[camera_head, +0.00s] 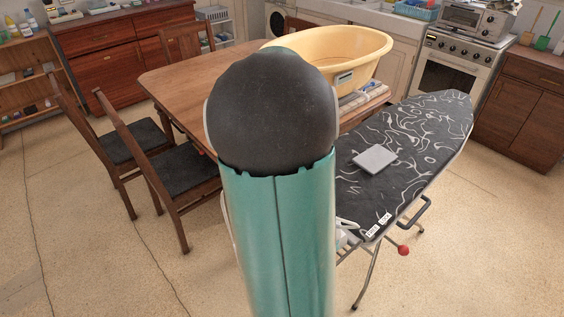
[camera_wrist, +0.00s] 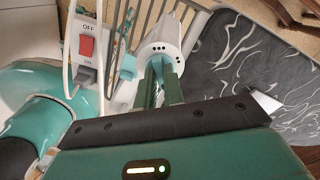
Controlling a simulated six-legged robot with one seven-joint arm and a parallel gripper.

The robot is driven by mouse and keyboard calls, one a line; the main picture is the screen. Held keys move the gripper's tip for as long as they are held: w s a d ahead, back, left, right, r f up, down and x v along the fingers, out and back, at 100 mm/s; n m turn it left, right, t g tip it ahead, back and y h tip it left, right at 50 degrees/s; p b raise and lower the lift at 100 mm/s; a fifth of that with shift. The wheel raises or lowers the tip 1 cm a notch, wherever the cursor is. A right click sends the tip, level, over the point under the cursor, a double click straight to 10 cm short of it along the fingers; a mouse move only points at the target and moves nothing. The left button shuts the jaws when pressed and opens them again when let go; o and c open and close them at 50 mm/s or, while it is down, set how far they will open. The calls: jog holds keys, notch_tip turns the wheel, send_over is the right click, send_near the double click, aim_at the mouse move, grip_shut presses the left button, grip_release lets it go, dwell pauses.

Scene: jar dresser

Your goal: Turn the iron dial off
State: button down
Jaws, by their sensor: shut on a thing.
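The iron (camera_wrist: 172,38) shows in the wrist view as a white body with teal parts and a row of dark dots, at the end of the ironing board. My gripper (camera_wrist: 162,70) has its green fingers shut at a teal part below the dots. This part seems to be the iron dial; the fingers hide most of it, and its setting cannot be read. In the head view my arm covers my gripper and most of the iron, and only a white bit (camera_head: 346,228) shows beside the arm.
The ironing board (camera_head: 425,135) has a dark cover with white swirls, and a light flat pad (camera_head: 375,159) lies on it. A red switch (camera_wrist: 87,46) marked OFF and ON is close by at left. A wooden table (camera_head: 185,84) holds a yellow tub (camera_head: 350,48).

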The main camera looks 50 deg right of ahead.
jog(key=m, duration=0.3)
jog(key=shift+m, duration=0.4)
jog(key=m, duration=0.4)
dwell(0.3)
jog(key=c, duration=1.5)
grip_release()
jog(key=shift+r, duration=0.1)
notch_tip(320, 180, up, 14)
jog(key=shift+f, duration=0.2)
